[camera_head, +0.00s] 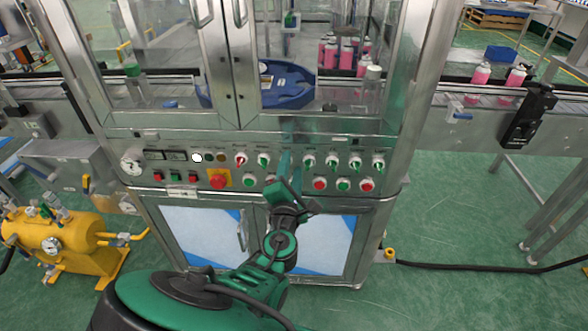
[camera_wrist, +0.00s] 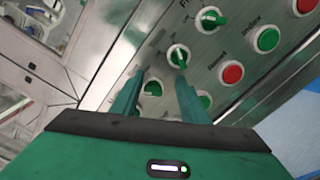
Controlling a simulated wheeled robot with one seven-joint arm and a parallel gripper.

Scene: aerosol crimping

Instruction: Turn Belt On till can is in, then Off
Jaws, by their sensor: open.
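My gripper (camera_head: 288,155) is open in front of the machine's control panel (camera_head: 330,145). In the wrist view, the two green fingers of my gripper (camera_wrist: 160,76) straddle one green knob (camera_wrist: 152,88), with a second green knob (camera_wrist: 178,55) just beyond their tips. Contact cannot be told. Which knob is the belt switch cannot be read. Pink cans (camera_head: 482,73) stand on the conveyor belt (camera_head: 455,96) at the right. More pink cans (camera_head: 346,56) show behind the cabinet glass, by the blue rotary holder (camera_head: 290,98).
A red emergency button (camera_head: 219,181) sits on a yellow plate left of my gripper. A row of red and green push buttons (camera_head: 344,184) lies below the knobs. A yellow tank (camera_head: 55,240) stands on the left floor. A black cable (camera_head: 470,267) crosses the floor at right.

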